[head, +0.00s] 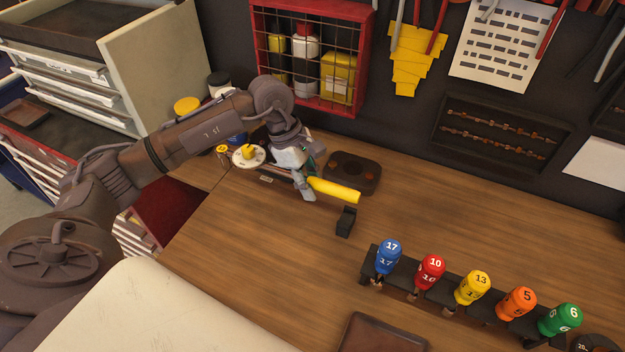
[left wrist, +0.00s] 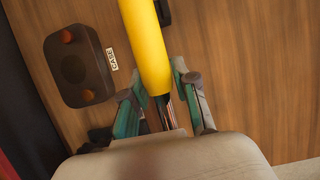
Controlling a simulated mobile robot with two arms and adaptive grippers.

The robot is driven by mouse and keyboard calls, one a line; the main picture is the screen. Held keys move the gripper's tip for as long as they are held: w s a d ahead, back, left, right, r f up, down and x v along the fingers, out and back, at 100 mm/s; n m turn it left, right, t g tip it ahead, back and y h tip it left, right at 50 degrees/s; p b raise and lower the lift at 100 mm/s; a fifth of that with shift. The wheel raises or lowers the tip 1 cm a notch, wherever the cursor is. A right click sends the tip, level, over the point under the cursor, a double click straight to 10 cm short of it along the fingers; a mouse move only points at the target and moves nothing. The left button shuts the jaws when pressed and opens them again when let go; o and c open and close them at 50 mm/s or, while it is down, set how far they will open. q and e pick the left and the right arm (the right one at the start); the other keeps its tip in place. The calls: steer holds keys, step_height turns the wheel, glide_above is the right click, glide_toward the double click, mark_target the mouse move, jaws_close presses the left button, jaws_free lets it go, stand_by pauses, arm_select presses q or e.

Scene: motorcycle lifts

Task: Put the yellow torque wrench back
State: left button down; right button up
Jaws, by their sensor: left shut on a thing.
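The yellow torque wrench shows as a yellow handle (head: 334,190) just right of my left gripper (head: 307,182) in the head view. My left gripper is shut on it, and the handle sticks out to the right above the wooden bench. In the left wrist view the yellow torque wrench (left wrist: 147,45) runs up from between the fingers of my left gripper (left wrist: 166,92), with a dark shaft in the grip. My right gripper is not in view.
A small black block (head: 346,221) stands on the bench near the handle's end. A dark brown tray (head: 368,164) lies behind the handle. A black rack (head: 402,270) with several numbered coloured handles stands at the front right. A red wire-fronted cabinet (head: 366,60) hangs behind. Bench middle is clear.

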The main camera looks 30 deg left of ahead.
arm_select(q)
steer(key=shift+f+b, duration=0.3)
steer(key=shift+f, duration=0.45)
step_height(320, 180, down, 2)
steer(key=shift+f+b, duration=0.2)
steer(key=shift+b, duration=0.3)
steer(key=shift+f+b, duration=0.3)
steer(key=shift+f, duration=0.55)
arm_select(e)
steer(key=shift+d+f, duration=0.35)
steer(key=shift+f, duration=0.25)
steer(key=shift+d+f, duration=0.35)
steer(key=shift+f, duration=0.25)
arm_select(q)
steer(key=shift+r, duration=0.15)
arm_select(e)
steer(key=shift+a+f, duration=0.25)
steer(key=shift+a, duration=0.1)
arm_select(q)
steer(key=shift+f+b, duration=0.55)
steer(key=shift+b, duration=0.35)
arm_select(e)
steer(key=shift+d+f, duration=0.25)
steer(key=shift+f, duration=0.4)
arm_select(q)
steer(key=c, duration=0.8)
jaws_free()
